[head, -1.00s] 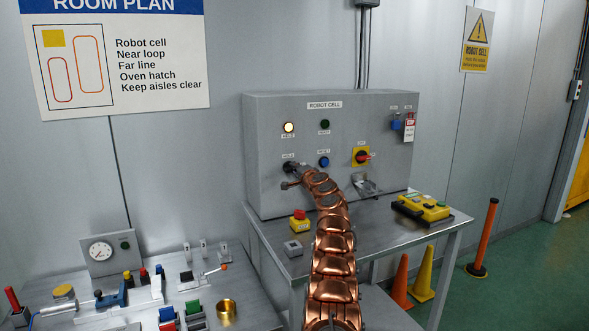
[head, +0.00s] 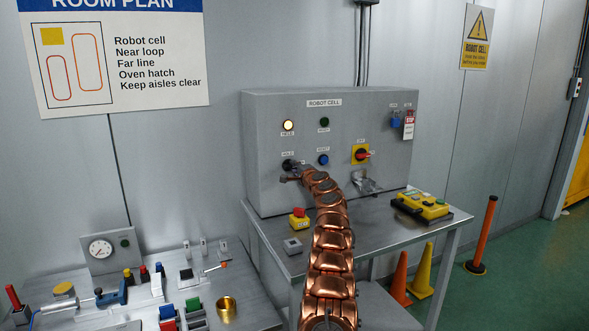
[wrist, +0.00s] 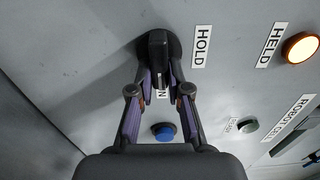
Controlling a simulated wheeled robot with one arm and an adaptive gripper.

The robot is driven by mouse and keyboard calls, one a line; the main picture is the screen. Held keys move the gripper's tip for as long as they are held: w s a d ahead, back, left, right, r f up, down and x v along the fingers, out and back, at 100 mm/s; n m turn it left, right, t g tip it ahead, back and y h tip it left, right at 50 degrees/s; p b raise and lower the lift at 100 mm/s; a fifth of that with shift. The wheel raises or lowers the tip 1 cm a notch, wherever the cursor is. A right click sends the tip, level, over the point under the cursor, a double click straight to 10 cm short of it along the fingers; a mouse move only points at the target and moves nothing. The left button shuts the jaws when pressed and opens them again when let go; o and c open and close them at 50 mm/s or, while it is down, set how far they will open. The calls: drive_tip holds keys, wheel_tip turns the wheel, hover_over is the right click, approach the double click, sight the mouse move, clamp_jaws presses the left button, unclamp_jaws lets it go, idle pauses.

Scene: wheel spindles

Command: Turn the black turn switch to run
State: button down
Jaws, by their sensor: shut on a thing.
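The black turn switch (head: 287,165) is on the left of the grey robot cell panel, with a HOLD label (wrist: 201,47) beside it. In the wrist view the switch's black handle (wrist: 158,58) stands upright in the picture, over a round base. A second label (wrist: 162,93), mostly hidden, shows only an N between the fingers. My gripper (wrist: 160,80) has a finger on each side of the handle and is shut on it. In the head view my gripper (head: 291,175) is small and partly hides the switch. Which mark the handle points to is unclear.
The HELD lamp (head: 288,126) glows; the dark green lamp (head: 324,123) is unlit. A blue button (head: 323,160) sits right of the switch, close to my fingers. A red-and-yellow switch (head: 361,154) is farther right. A yellow pendant (head: 423,205) lies on the table.

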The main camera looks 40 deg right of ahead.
drive_tip(key=c, duration=1.3)
unclamp_jaws()
drive_tip(key=shift+w+a+r, duration=0.15)
drive_tip(key=shift+o, duration=0.9)
drive_tip(key=shift+s, duration=0.35)
drive_tip(key=v, duration=0.7)
